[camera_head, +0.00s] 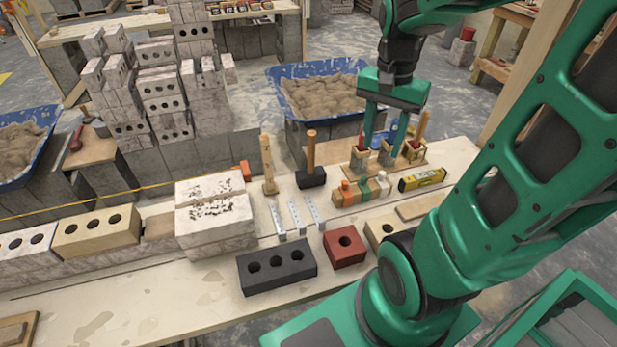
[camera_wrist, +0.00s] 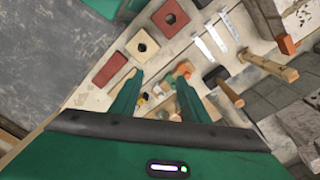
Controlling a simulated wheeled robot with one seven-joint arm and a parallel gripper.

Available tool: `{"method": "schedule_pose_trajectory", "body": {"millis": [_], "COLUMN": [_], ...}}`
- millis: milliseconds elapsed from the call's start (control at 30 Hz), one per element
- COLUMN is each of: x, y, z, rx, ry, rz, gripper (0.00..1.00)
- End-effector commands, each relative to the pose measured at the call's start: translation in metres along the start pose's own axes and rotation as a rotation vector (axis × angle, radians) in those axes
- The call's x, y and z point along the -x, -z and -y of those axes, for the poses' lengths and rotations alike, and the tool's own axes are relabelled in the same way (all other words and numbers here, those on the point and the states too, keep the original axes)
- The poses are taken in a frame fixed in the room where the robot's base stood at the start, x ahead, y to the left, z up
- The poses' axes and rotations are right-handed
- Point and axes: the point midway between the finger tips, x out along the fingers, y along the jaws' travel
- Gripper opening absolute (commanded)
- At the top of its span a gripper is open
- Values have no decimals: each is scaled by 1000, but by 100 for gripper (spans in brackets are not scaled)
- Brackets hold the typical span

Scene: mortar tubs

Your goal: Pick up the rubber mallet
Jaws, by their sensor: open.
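The rubber mallet (camera_head: 311,176) stands head down on the table, its black block head on the surface and its wooden handle pointing up. In the wrist view its handle (camera_wrist: 231,94) slants right of my fingers, with the dark head beside it. My gripper (camera_head: 379,138) is open and points down over the small tool holders, to the right of the mallet and apart from it. In the wrist view the open fingers (camera_wrist: 160,76) have no mallet between them.
A wooden-handled tool (camera_head: 267,165) stands just left of the mallet. Small coloured bottles (camera_head: 360,190) and a yellow level (camera_head: 422,179) lie to its right. Metal strips (camera_head: 296,216), a dark brick (camera_head: 277,266) and a red brick (camera_head: 344,246) lie nearer. Pale blocks (camera_head: 215,215) stand left.

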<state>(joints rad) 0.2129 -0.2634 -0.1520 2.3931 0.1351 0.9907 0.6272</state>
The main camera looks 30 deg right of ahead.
Motion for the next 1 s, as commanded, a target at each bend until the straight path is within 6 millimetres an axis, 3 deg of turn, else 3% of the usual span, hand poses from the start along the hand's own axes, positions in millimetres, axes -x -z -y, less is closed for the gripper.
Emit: {"method": "schedule_pose_trajectory", "body": {"millis": [300,500,600,800,1000], "x": [-26,-56,-69,-85,-102], "y": [50,68,72,74,73], "z": [112,181,206,232,239], "rx": [-585,-940,-1073,-1225,-1261], "ry": [-3,6,9,8,3], "rz": [-8,11,22,39,42], "gripper": [42,42,42,42,42]}}
